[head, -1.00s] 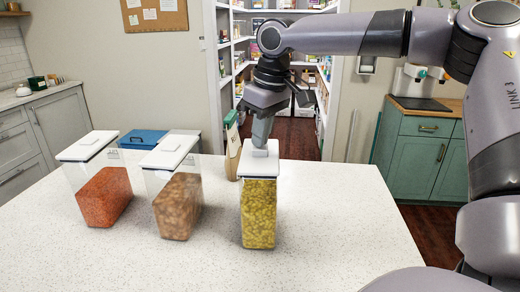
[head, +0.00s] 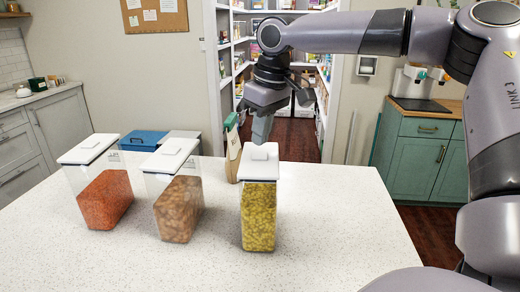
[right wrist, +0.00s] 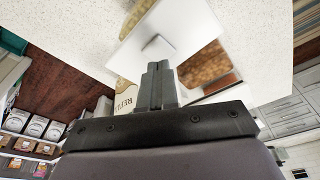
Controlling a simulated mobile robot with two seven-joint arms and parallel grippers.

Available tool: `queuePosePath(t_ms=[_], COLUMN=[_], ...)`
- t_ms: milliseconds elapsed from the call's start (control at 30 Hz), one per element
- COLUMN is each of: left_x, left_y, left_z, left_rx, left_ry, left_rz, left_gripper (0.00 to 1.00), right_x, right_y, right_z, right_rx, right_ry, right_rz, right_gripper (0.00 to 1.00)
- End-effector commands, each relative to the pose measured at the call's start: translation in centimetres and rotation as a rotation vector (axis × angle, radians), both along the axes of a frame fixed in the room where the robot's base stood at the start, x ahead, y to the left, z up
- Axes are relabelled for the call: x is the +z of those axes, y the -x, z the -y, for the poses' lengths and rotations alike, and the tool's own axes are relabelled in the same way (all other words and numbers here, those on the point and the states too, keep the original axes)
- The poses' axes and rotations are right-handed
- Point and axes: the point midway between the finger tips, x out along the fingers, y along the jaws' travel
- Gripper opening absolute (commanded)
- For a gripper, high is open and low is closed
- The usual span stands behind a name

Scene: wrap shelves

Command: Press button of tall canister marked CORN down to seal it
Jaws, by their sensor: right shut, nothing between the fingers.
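A tall clear canister (head: 258,212) with yellow contents stands upright on the counter, under a white lid (head: 258,172). No marking on it can be read. Its small button (head: 259,153) sits on top of the lid; whether it is pressed down is hard to tell. The lid (right wrist: 188,28) and button (right wrist: 157,45) also show in the right wrist view. My right gripper (head: 262,136) is shut and empty, pointing down just above and behind the button. In the right wrist view its fingertips (right wrist: 158,66) look slightly apart from the button. My left gripper is out of view.
Canisters with red (head: 105,200) and brown (head: 179,208) contents stand to the left. A blue-lidded box (head: 143,140) is behind them. A brown bag (head: 233,152) stands close behind the yellow canister. The counter (head: 335,225) to its right is clear.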

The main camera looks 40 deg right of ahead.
Motion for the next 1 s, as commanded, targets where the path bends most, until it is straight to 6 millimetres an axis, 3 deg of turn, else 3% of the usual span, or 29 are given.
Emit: queuePosePath(t_ms=[533,1000], left_x=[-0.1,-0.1], left_y=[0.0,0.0], left_z=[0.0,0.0], left_rx=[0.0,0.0], left_ry=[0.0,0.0], left_rz=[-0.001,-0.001], left_gripper=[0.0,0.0], right_x=[4.3,4.7], right_y=[0.0,0.0], right_z=[0.0,0.0], right_rx=[0.001,0.002], right_ry=[0.002,0.001], right_rz=[0.003,0.002], right_gripper=[0.0,0.0])
